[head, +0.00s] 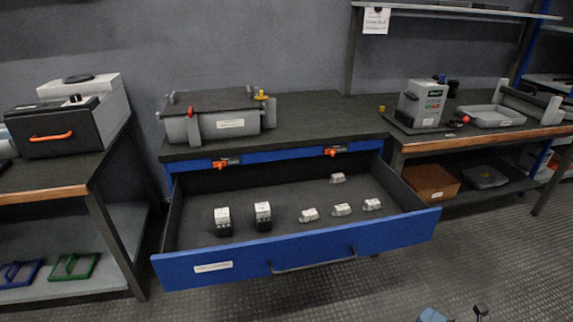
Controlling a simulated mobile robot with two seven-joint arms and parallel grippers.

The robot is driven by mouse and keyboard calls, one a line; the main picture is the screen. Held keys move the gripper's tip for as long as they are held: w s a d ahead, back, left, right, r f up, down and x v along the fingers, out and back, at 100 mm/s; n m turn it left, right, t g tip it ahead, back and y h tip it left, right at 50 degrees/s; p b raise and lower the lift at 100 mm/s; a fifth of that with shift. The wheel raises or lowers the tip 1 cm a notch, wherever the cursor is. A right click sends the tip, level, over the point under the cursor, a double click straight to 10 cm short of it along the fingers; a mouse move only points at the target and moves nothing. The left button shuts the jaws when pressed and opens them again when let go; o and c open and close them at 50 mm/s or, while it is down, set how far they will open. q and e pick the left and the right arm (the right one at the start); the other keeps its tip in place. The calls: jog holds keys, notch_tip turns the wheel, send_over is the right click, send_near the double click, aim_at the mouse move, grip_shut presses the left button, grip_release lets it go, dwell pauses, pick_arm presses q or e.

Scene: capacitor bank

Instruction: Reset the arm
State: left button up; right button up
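A small part of my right gripper (458,314) shows at the bottom edge, right of centre, as a blue-grey piece and a dark piece. Most of it is cut off by the frame, so I cannot tell whether it is open or shut. It shows in front of the open drawer and to its right, over the floor. My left gripper is not in view.
A blue drawer (215,267) stands pulled out from the middle bench, holding two black-and-white blocks and several small pale pieces. A grey case (213,122) sits on the benchtop. Benches stand left and right. The dark floor (370,295) in front is clear.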

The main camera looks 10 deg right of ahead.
jog(key=s+a+r+m+g+h, duration=0.1)
jog(key=s+a+m+g+h, duration=0.25)
jog(key=s+m, duration=0.75)
jog(key=s+a+r+m+g+h, duration=0.1)
jog(key=s+a+m+g+h, duration=0.3)
jog(key=s+m, duration=0.75)
jog(key=shift+a+m+t+h, duration=1.05)
jog(key=shift+a+m, duration=0.7)
jog(key=shift+a, duration=0.55)
pick_arm(q)
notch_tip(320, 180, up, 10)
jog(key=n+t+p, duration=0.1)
jog(key=p, duration=1.2)
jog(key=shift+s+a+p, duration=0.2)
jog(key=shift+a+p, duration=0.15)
jog(key=shift+p, duration=0.05)
pick_arm(e)
notch_tip(320, 180, up, 10)
jog(key=m+t, duration=0.1)
jog(key=shift+s+d+m+h, duration=0.2)
jog(key=shift+s+m+h, duration=0.1)
jog(key=shift+h, duration=0.1)
jog(key=shift+f, duration=0.2)
